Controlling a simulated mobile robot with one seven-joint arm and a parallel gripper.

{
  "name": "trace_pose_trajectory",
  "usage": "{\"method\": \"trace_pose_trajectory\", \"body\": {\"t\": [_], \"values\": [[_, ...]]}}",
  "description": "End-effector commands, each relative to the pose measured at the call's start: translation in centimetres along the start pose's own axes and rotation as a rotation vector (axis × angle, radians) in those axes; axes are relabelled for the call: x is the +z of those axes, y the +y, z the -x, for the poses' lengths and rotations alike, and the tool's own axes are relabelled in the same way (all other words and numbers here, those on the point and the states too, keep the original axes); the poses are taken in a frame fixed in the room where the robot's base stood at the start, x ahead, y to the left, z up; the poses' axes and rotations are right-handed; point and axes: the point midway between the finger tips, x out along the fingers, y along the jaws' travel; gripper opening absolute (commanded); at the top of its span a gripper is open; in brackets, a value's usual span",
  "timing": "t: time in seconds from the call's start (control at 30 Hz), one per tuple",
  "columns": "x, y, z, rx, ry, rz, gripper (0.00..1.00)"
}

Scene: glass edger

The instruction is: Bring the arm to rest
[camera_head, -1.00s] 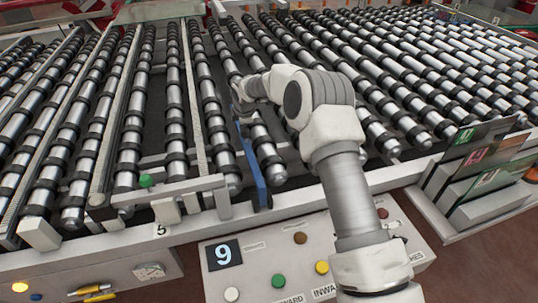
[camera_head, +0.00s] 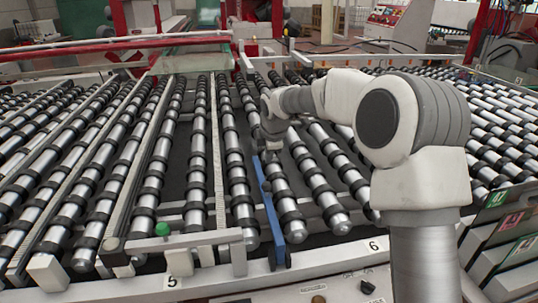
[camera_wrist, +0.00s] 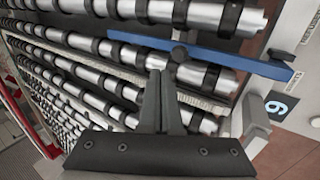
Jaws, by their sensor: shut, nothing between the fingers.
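My gripper (camera_head: 270,138) is small and partly hidden behind its own wrist in the head view, above the roller bed (camera_head: 205,150). In the wrist view my gripper (camera_wrist: 160,88) shows its dark fingers together and empty, over the rollers. A blue bar (camera_head: 269,210) lies lengthwise between rollers, just below the gripper in the head view. The blue bar also shows in the wrist view (camera_wrist: 215,55), beyond the fingertips. My arm is bent and reaches out from the right over the bed.
A rail with a green button (camera_head: 162,229) stands at the front left. Number plates 5 (camera_head: 172,281) and 6 (camera_head: 375,246) mark the front edge. Dark panels with coloured labels (camera_head: 508,222) stand at the right. Red frames (camera_head: 130,42) cross the back.

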Motion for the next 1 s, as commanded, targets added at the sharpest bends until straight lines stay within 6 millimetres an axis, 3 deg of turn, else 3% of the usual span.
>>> {"method": "trace_pose_trajectory", "body": {"t": [0.17,0.63,0.77,1.0], "values": [[0.1,0.0,1.3,0.001,-0.001,-0.001,0.0],[0.3,-0.2,2.2,0.002,-0.008,-0.023,0.0],[1.2,-1.1,4.7,0.003,-0.032,-0.098,0.0],[3.5,-4.6,11.0,0.009,-0.093,-0.332,0.0]]}}
